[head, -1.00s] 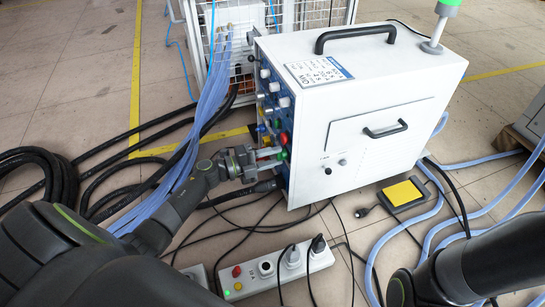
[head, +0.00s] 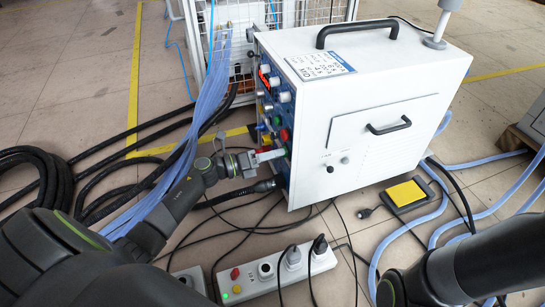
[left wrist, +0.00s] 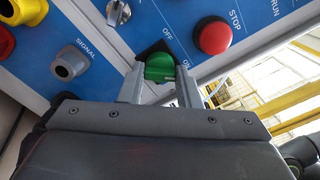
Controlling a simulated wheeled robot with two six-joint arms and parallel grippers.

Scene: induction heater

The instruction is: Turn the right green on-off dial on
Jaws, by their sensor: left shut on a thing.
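The green on-off dial (left wrist: 160,67) sits on the blue front panel, between the OFF and ON labels in the left wrist view. My left gripper (left wrist: 160,82) is shut on it, one finger on each side. In the head view my left gripper (head: 270,155) reaches the lower front edge of the white induction heater (head: 370,110), and its fingers hide most of the dial. A red display (head: 264,78) is lit on the heater's front. My right arm shows at the lower right of the head view, but its gripper is out of view.
The red STOP button (left wrist: 212,35) is close beside the dial. Black cables and blue hoses (head: 205,110) run by my left arm. A power strip (head: 275,270) and yellow pedal (head: 404,192) lie on the floor.

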